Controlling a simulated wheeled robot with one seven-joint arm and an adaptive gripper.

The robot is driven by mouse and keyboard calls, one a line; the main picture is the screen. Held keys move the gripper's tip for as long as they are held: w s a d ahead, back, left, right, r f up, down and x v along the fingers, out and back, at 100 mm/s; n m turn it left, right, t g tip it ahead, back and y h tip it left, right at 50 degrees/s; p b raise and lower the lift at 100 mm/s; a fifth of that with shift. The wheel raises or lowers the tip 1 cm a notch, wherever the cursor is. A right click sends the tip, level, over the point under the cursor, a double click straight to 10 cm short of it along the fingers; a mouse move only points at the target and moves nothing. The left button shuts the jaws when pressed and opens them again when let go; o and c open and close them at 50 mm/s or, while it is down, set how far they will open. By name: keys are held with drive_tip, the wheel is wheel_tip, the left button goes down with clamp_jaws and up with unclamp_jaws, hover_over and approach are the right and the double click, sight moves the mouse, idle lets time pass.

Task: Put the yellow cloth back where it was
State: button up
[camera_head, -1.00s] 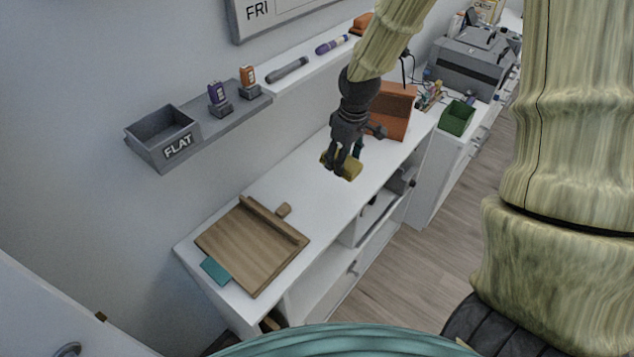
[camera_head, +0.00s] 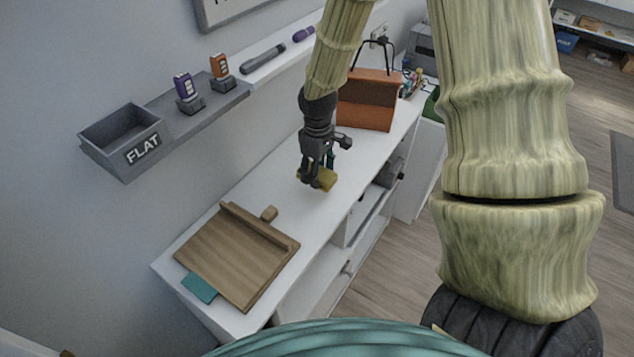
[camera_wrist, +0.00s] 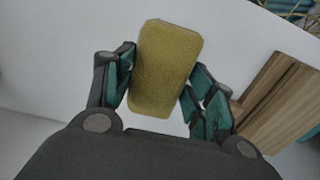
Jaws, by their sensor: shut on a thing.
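The yellow cloth (camera_head: 327,180) is a small folded pad. In the wrist view the yellow cloth (camera_wrist: 166,66) sits upright between the two teal-padded fingers. My gripper (camera_head: 316,178) is shut on it, over the middle of the white desk top (camera_head: 262,190). In the wrist view my gripper (camera_wrist: 160,90) grips the cloth along its two long sides. I cannot tell whether the cloth touches the desk or hangs just above it.
A wooden board (camera_head: 235,255) with a teal piece (camera_head: 199,288) under its edge lies at the near end. An orange-brown bag (camera_head: 366,105) stands behind my gripper. A grey FLAT bin (camera_head: 122,141) and a wall shelf (camera_head: 205,112) overhang the left side.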

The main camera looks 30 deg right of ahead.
sight(318, 191)
drive_tip(key=shift+s+f+p, duration=0.15)
drive_tip(key=shift+f+p, duration=0.25)
drive_tip(key=shift+f, duration=2.1)
drive_tip(key=o, duration=0.9)
drive_tip(key=shift+r+b, duration=1)
drive_tip(key=shift+r, duration=5)
